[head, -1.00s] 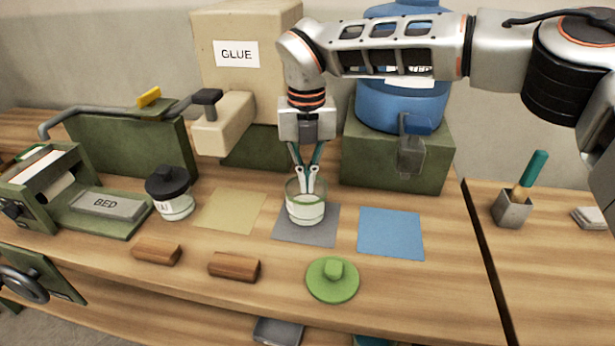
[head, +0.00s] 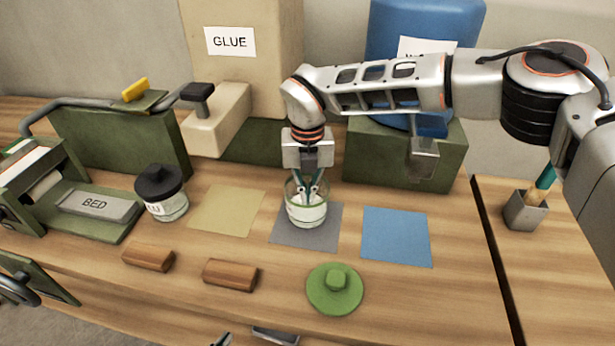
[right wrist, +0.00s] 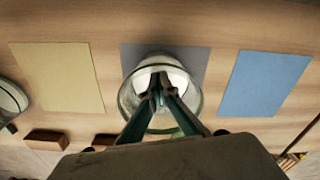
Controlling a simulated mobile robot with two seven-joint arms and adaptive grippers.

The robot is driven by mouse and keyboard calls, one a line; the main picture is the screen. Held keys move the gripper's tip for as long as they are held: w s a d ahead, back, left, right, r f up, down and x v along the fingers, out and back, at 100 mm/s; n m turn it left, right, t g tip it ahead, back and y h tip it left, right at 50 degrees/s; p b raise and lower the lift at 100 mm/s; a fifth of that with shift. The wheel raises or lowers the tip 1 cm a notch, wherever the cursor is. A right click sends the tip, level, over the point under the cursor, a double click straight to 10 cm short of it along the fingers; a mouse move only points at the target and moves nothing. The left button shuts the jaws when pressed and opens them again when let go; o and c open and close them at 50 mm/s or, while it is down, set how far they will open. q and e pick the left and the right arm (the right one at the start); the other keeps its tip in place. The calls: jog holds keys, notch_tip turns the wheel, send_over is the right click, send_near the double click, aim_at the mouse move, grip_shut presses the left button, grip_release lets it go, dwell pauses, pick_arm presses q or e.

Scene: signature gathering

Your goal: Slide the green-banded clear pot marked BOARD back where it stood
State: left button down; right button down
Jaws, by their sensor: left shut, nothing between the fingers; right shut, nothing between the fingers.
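The clear pot with a green rim (head: 306,213) stands upright and open on the grey square (head: 290,236), with pale contents inside. I cannot read a marking on it. My right gripper (head: 311,198) points straight down, its shut fingers inside the pot's mouth and holding nothing. In the right wrist view the pot (right wrist: 133,97) surrounds the fingertips (right wrist: 158,90); whether they touch its wall I cannot tell. The green knobbed lid (head: 334,290) lies on the bench in front. A small piece of my left gripper (head: 222,339) shows at the bottom edge, shut and empty.
A black-lidded jar (head: 161,192) stands left of the bare tan square (head: 227,210). The bare blue square (head: 396,237) is on the right. Two wooden blocks (head: 148,257) (head: 230,274) lie in front. The glue dispenser (head: 216,117) and blue dispenser (head: 420,100) stand behind.

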aim_at(308, 207)
jog(key=s, duration=0.3)
jog(key=shift+d+r+p, duration=0.1)
jog(key=shift+r+p, duration=0.2)
jog(key=shift+p, duration=0.05)
jog(key=shift+s+f, duration=0.1)
jog(key=shift+s, duration=0.2)
